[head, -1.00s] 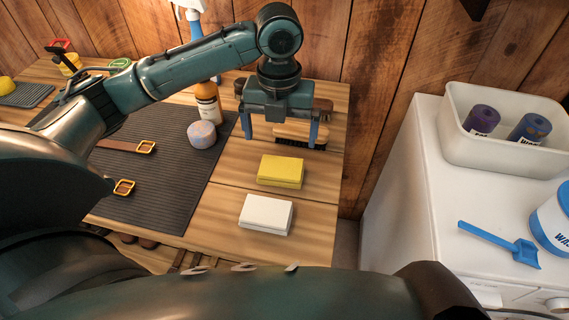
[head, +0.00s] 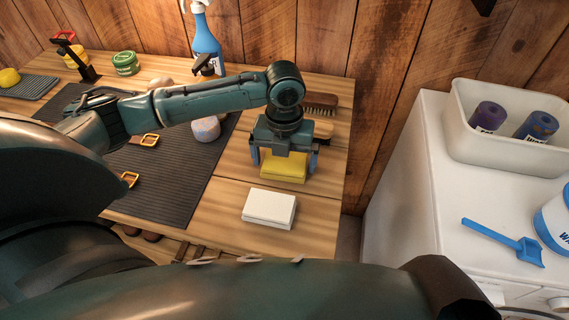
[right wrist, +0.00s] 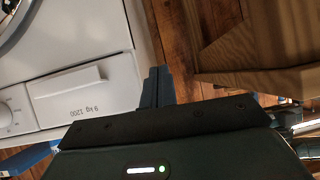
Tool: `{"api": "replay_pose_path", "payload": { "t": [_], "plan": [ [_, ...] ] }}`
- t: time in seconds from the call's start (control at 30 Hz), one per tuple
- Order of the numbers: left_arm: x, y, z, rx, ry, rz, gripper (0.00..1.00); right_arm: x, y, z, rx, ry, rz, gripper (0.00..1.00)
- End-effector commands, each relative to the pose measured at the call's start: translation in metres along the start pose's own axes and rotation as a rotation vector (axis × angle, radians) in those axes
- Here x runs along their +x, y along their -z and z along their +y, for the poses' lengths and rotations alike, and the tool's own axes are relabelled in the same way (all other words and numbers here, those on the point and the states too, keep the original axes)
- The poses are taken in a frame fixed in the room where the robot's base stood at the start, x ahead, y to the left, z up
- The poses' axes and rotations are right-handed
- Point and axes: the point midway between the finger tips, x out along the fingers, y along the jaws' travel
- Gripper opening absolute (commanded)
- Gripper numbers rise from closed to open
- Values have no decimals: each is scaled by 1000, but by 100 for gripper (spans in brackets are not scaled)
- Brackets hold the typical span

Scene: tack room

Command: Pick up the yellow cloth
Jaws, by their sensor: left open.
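The yellow cloth (head: 283,174), folded into a flat block, lies on the wooden bench in the head view. My left gripper (head: 284,165) is open, pointing down over it, with one finger toward each side of the cloth. The gripper body hides the cloth's back part. I cannot tell whether the fingers touch it. My right gripper (right wrist: 158,86) shows in the right wrist view with its fingers together and nothing visible between them, near a white appliance (right wrist: 75,85).
A folded white cloth (head: 268,208) lies just in front of the yellow one. Brushes (head: 320,105) lie behind my left gripper. A round pale item (head: 206,129) and a dark ribbed mat (head: 165,185) are to the left. A blue spray bottle (head: 205,45) stands at the back.

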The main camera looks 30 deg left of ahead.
Motion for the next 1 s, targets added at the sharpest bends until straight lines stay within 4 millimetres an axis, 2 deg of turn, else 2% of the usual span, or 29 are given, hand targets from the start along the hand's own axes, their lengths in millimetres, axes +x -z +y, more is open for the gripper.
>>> {"api": "replay_pose_path", "payload": {
  "t": [0.07,0.43,0.67,0.83,1.0],
  "plan": [
    [0,0,0,0,0,0,98,0,0,0,0,0,0,0],
    [-1,0,0,0,0,0,68,0,0,0,0,-1,0,0],
    [-2,0,0,0,1,-1,68,0,0,1,0,-2,0,0],
    [-23,-1,-1,1,3,-4,68,0,1,0,2,-2,0,0],
    [-58,-1,-1,1,3,-4,68,-1,1,0,5,-3,-1,0]
  ]
}}
